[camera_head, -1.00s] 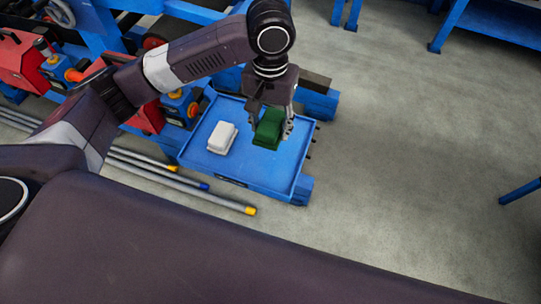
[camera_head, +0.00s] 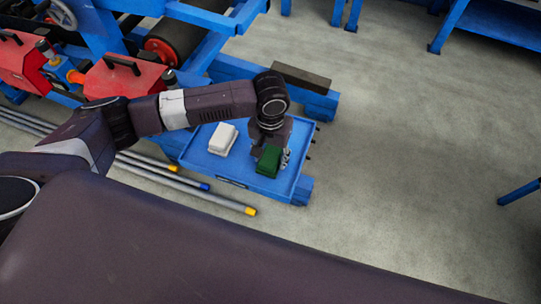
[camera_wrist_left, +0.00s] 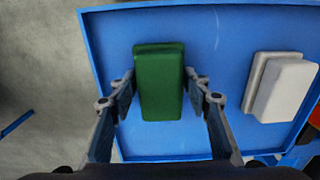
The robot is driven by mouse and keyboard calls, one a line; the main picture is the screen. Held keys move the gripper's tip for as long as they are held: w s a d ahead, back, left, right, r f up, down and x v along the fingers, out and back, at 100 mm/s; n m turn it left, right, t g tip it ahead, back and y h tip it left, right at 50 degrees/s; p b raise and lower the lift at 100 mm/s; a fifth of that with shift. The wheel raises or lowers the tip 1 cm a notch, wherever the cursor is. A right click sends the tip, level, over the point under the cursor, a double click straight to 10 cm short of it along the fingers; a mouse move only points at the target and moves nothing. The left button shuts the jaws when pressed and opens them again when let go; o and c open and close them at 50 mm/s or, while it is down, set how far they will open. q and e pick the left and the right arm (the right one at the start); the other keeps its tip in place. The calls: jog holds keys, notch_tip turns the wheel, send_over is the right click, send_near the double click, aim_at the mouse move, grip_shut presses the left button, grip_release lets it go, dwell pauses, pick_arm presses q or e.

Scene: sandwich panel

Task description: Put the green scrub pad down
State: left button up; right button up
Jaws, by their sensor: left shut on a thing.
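The green scrub pad (camera_head: 268,161) is in my left gripper (camera_head: 270,158), low over the right part of the blue tray (camera_head: 232,177). In the left wrist view the pad (camera_wrist_left: 159,82) lies between the two fingers of my left gripper (camera_wrist_left: 159,92), which is shut on it. I cannot tell whether the pad's underside touches the tray. A white pad (camera_head: 222,139) lies on the tray to the left of the green one; it also shows in the left wrist view (camera_wrist_left: 279,87). My right gripper is not in view.
Blue machine framing and red units (camera_head: 126,77) stand behind and left of the tray. Several long rods (camera_head: 190,187) with coloured ends lie on the floor at its front left. The grey floor (camera_head: 420,170) to the right is open.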

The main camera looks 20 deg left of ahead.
aim_at(270, 156)
pick_arm(q)
jog(key=o, duration=1)
jog(key=shift+f, duration=0.1)
jog(key=shift+o, duration=0.2)
notch_tip(270, 156, up, 12)
jog(key=b, duration=0.1)
jog(key=shift+s, duration=0.1)
